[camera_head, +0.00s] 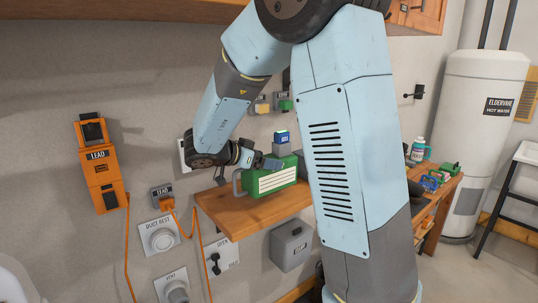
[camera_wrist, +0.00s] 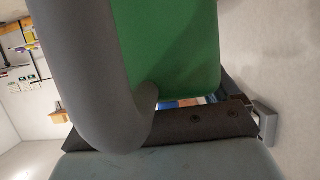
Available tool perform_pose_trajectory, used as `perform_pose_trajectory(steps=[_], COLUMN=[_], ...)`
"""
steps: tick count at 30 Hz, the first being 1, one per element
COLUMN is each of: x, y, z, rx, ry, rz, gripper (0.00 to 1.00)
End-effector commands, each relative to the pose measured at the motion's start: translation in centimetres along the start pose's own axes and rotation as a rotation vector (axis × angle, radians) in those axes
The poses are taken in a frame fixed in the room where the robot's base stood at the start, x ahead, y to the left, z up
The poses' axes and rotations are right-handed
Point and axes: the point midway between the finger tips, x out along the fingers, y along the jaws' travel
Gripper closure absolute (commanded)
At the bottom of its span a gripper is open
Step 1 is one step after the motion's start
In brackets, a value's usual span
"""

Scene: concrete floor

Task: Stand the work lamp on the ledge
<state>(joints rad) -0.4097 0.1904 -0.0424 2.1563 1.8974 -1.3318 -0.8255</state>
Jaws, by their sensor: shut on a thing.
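The work lamp (camera_head: 275,181) is a green box with a white striped front and a grey handle at its left side. It is upright at the wooden ledge (camera_head: 232,214), over its back right part; I cannot tell whether its base touches the wood. My gripper (camera_head: 240,168) is shut on the lamp at its handle side. In the wrist view the lamp's green body (camera_wrist: 175,45) and thick grey handle (camera_wrist: 85,60) fill the upper middle, with a dark gripper part across below them. My arm hides the ledge's right end.
A grey box (camera_head: 291,245) hangs below the ledge. An orange wall unit (camera_head: 98,165) and orange cords are at left. A cluttered wooden bench (camera_head: 440,190) and a white water heater (camera_head: 480,130) stand at right. The ledge's front left is bare.

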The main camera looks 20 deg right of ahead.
Motion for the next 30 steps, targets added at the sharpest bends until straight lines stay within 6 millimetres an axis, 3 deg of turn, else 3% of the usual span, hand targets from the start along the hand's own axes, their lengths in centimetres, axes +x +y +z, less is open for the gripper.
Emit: perform_pose_trajectory(steps=[8, 15, 26, 27, 30], x=[0.1, 1.1, 1.3, 1.3, 1.3], y=[-0.8, -0.7, -0.7, -0.7, -0.7], z=[0.8, 3.3, 3.6, 3.7, 3.7], rx=[0.002, 0.001, 0.003, 0.001, 0.002], ry=[0.002, 0.002, 0.002, 0.0, 0.0], rz=[-0.001, -0.001, -0.001, 0.0, 0.0], gripper=[0.96, 0.96, 0.96, 0.09, 0.0])
